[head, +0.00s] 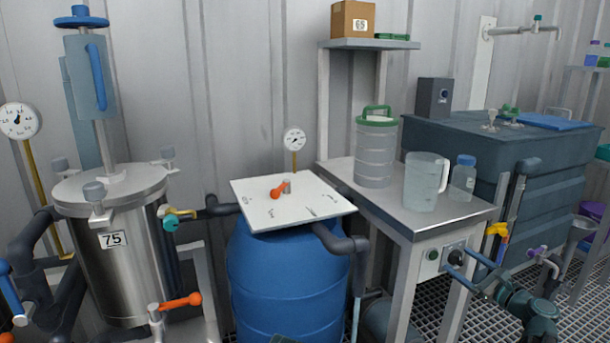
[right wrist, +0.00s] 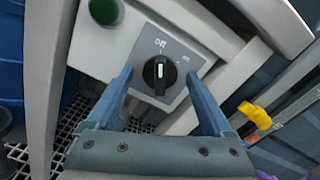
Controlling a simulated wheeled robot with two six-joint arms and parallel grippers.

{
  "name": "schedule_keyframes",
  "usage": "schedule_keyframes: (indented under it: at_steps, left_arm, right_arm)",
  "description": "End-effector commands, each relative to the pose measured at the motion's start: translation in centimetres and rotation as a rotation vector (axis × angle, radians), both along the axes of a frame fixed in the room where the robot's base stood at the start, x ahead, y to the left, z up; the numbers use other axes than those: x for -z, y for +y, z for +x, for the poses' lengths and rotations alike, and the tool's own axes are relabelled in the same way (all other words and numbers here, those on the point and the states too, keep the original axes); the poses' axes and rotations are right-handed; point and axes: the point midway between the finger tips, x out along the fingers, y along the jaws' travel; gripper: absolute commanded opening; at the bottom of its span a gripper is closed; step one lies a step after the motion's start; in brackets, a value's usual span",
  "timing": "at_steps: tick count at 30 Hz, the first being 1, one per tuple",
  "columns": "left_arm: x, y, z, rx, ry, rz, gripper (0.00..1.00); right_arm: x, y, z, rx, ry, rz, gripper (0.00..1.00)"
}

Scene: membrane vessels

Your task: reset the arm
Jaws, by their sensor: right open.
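My right gripper (head: 468,267) is open in front of the control box (head: 428,270) on the side of the metal bench. In the right wrist view its two blue fingers (right wrist: 160,82) stand on either side of the black rotary knob (right wrist: 160,90), with a gap at each side. The knob's white mark points up toward the OFF label; the ON label is to its upper right. A green button (right wrist: 105,10) sits left of the knob. My left gripper cannot be made out in the head view.
The bench (head: 405,215) holds a green-lidded canister (head: 376,155), a clear jug (head: 424,184) and a blue-capped bottle (head: 463,180). A blue barrel (head: 285,285) stands left of it. A yellow valve handle (right wrist: 255,115) is close on the gripper's right. A dark tank (head: 560,155) stands behind.

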Motion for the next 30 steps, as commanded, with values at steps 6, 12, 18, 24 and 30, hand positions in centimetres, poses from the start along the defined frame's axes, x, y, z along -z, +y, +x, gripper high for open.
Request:
schedule_keyframes:
  at_steps: [6, 12, 18, 24, 30]
  left_arm:
    - [0.0, 0.0, 0.0, 0.000, 0.000, 0.000, 0.87]
    - [0.0, 0.0, 0.0, 0.000, 0.000, 0.000, 0.87]
    - [0.0, 0.0, 0.0, 0.000, 0.000, 0.000, 0.87]
    - [0.0, -0.1, 0.0, 0.001, 0.000, 0.000, 0.87]
    - [0.1, -0.5, 0.2, 0.016, 0.001, 0.001, 0.87]
  right_arm:
    - [0.0, 0.0, 0.0, 0.000, 0.051, 0.124, 0.85]
    - [0.0, 0.0, 0.0, 0.000, 0.070, 0.169, 0.85]
    - [0.0, 0.0, 0.0, 0.000, 0.072, 0.173, 0.85]
    - [0.0, 0.2, -0.1, 0.000, 0.072, 0.170, 0.85]
    - [0.5, 1.8, -1.3, -0.008, 0.084, 0.151, 0.85]
